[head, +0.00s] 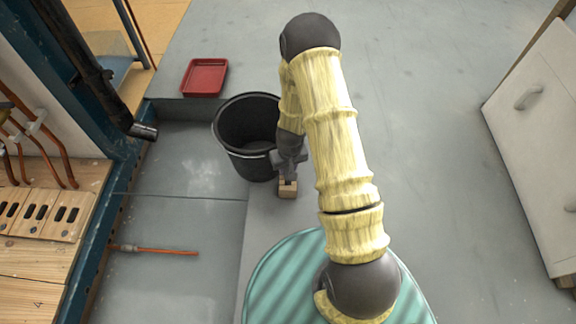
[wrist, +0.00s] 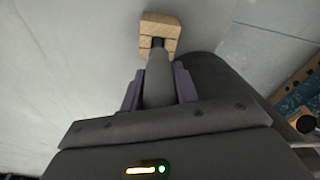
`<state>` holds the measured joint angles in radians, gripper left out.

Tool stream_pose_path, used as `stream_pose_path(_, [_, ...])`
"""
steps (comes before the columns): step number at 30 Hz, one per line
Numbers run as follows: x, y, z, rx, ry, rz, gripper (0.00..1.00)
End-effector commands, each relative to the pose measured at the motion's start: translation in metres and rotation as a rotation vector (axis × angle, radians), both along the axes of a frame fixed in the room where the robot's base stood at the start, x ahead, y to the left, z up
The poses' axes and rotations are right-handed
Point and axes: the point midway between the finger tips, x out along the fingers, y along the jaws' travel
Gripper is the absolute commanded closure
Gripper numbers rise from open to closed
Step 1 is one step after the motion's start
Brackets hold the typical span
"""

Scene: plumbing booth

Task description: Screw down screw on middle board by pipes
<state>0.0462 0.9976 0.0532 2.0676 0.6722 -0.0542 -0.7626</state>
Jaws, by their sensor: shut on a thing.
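My gripper (head: 289,160) points down in front of the black bucket. In the wrist view, my gripper (wrist: 160,87) is shut on a grey cylindrical tool (wrist: 158,80) that runs forward between its fingers. The tool's end meets or overlaps a small wooden block (wrist: 160,25) with a dark gap. This block (head: 288,189) also shows just under the gripper in the head view. I cannot tell whether they touch. Light wooden boards with dark slots (head: 38,212) lie in a row at the left, below copper pipes (head: 50,140). I cannot make out a screw on them.
A black bucket (head: 238,163) stands beside my gripper, with a red tray (head: 204,77) behind it. A copper-coloured rod (head: 160,250) lies near the blue frame (head: 85,270) of the booth. A white cabinet (head: 540,120) stands at the right. The grey floor between is clear.

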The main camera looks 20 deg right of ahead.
Motion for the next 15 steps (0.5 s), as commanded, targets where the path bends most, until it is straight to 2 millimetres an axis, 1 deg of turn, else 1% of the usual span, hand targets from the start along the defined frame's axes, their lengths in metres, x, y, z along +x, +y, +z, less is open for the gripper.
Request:
stream_pose_path(1, [0.0001,0.0000,-0.0047,0.000,0.000,0.000,0.99])
stream_pose_path(5, [0.0002,-0.0001,-0.0085,0.000,-0.001,0.000,0.99])
stream_pose_path(15, [0.0004,-0.0002,-0.0088,0.000,-0.001,0.000,0.99])
